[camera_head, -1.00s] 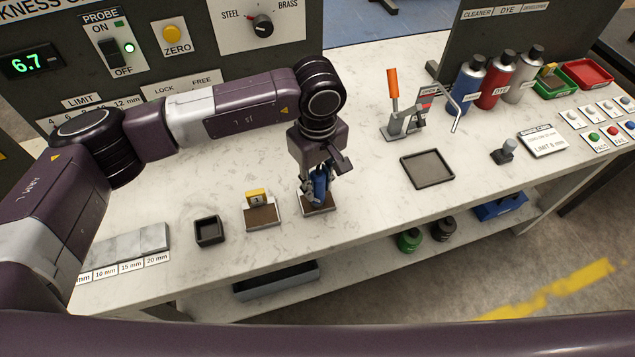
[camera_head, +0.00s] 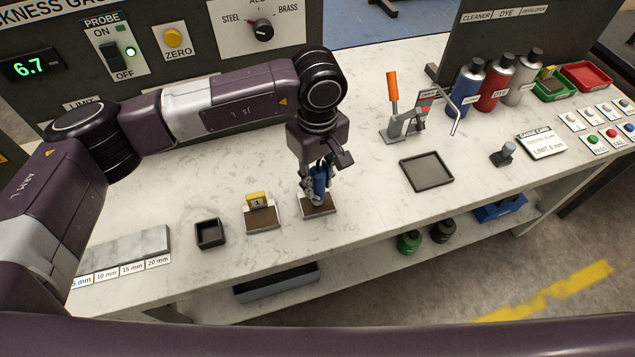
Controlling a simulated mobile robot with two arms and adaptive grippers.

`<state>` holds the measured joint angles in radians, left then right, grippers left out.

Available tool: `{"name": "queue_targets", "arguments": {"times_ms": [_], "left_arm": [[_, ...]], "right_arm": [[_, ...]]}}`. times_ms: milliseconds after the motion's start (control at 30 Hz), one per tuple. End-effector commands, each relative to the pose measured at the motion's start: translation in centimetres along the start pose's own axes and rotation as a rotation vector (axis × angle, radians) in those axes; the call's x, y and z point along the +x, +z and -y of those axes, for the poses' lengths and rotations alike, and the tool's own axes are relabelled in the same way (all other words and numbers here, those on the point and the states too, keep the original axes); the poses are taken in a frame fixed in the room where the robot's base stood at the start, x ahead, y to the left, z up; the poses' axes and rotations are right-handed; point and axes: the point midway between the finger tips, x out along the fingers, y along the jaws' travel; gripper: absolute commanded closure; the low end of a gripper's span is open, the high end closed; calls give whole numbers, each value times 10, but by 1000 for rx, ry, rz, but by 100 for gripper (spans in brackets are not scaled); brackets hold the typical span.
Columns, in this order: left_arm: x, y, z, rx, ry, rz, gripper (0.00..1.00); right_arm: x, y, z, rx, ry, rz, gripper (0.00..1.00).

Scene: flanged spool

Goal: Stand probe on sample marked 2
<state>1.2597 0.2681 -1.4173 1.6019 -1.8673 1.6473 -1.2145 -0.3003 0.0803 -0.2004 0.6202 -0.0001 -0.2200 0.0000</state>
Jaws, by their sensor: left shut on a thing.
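My left gripper (camera_head: 316,180) is shut on the blue probe (camera_head: 319,184) and holds it roughly upright, low over a brown-topped sample plate (camera_head: 326,208). The probe's lower end is at or just above this plate; I cannot tell whether they touch. Any number tag on this plate is hidden behind the gripper. To its left is a similar sample plate (camera_head: 261,221) with a yellow tag (camera_head: 257,199) marked 1. My right gripper is not in view.
A small dark square holder (camera_head: 210,234) and a grey stepped block (camera_head: 125,248) lie to the left. A dark empty tray (camera_head: 427,171) and an orange-handled clamp (camera_head: 393,88) stand to the right. The gauge panel reads 6.7 (camera_head: 31,64). Bare bench lies between.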

Motion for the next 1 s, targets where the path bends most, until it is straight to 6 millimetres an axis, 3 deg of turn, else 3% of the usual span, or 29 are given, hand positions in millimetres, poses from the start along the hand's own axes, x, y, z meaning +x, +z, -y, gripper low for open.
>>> {"name": "queue_targets", "arguments": {"times_ms": [500,867,1000], "left_arm": [[-43,-1,-1,1,3,-2,100],[-45,-1,1,3,3,-1,100],[-48,-10,18,47,6,3,100]], "right_arm": [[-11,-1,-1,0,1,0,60],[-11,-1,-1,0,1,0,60],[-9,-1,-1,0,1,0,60]]}}
